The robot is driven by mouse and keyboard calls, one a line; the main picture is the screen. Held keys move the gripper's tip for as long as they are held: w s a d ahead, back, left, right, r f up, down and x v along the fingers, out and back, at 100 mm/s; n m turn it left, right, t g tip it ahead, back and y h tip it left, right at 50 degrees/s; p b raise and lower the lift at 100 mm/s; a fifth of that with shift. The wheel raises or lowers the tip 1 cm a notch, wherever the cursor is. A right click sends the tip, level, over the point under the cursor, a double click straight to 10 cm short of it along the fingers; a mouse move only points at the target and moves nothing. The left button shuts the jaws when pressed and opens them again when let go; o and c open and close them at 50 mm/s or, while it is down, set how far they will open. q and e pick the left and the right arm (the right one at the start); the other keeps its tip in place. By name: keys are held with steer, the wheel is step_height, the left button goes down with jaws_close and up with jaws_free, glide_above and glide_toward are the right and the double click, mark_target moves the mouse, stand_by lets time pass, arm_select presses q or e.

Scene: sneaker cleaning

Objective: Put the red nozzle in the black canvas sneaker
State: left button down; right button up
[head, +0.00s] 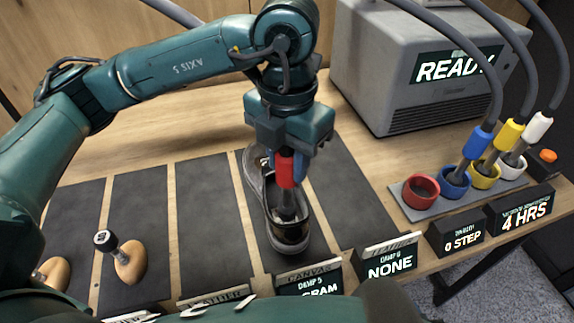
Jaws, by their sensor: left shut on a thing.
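The black canvas sneaker (289,239) lies on a dark mat strip in the middle of the table, its opening facing up. My left gripper (287,158) is directly above it, pointing down and shut on the red nozzle (286,172). The nozzle's grey tip points down into the sneaker's opening. The tip's lower end is inside or just over the opening; I cannot tell how deep. Part of the sneaker behind the gripper is hidden. My right gripper is not in view.
The red holder (421,190) is empty. Blue (478,141), yellow (508,134) and white (537,127) nozzles stand in holders beside it. A grey machine (417,75) reads READY. Small signs line the front edge.

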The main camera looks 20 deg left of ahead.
arm_select(q)
steer(key=shift+f, duration=1.05)
steer(key=c, duration=1.5)
jaws_free()
steer(key=shift+f+b, duration=0.15)
steer(key=shift+b, duration=0.15)
steer(key=o, duration=0.5)
step_height(320, 180, up, 13)
steer(key=shift+f, duration=0.2)
